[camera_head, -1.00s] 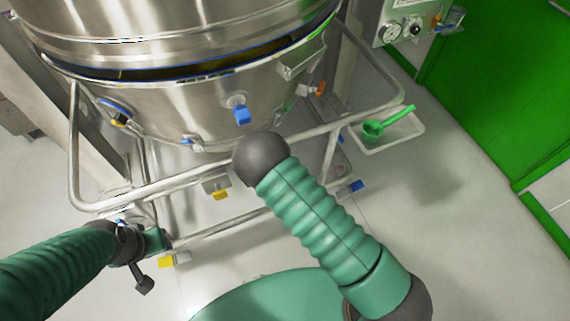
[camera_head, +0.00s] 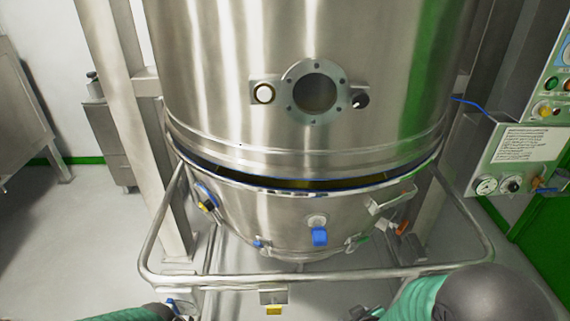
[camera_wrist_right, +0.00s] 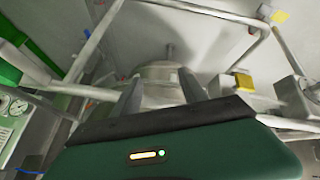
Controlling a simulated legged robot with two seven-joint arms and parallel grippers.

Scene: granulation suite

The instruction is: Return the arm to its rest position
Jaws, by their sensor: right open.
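My right arm (camera_head: 445,298) shows at the lower right of the head view as a green sleeve with a dark grey joint. My right gripper (camera_wrist_right: 160,84) shows in the right wrist view with its two grey fingers apart. It is open, with nothing held between them. A round steel shape lies beyond the fingers. My left arm (camera_head: 130,314) only just enters at the bottom left of the head view. Its gripper end is mostly cut off by the frame edge, and its fingers cannot be made out.
A large steel vessel (camera_head: 300,100) fills the middle, with a tubular rail (camera_head: 330,276) around its base, close to both arms. A control panel (camera_head: 520,150) with gauges stands at the right. A steel cabinet (camera_head: 22,120) stands at the far left. Grey floor (camera_head: 85,235) is clear at left.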

